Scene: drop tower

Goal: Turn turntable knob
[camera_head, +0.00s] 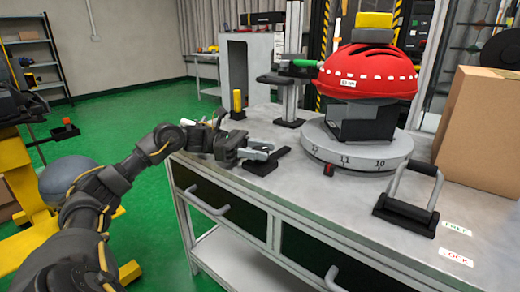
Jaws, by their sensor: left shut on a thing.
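The round grey turntable (316,146) stands on the workbench, with the numbers 12, 11 and 10 on its rim. A small red marker (328,170) stands before the rim, close to number 11. A red helmet (367,72) rests on a dark block on the turntable. My left gripper (246,153) reaches in over the bench's left end, left of the turntable. It is shut on what looks like the turntable knob, above a flat black base (264,167); the fingers hide most of the grip. My right gripper is out of view.
A yellow peg (237,104) and a grey post (290,100) with a green-tipped tool stand behind my gripper. A black-based handle (410,200) stands at the front right, near LOCK and FREE labels. A cardboard box (487,130) fills the right end.

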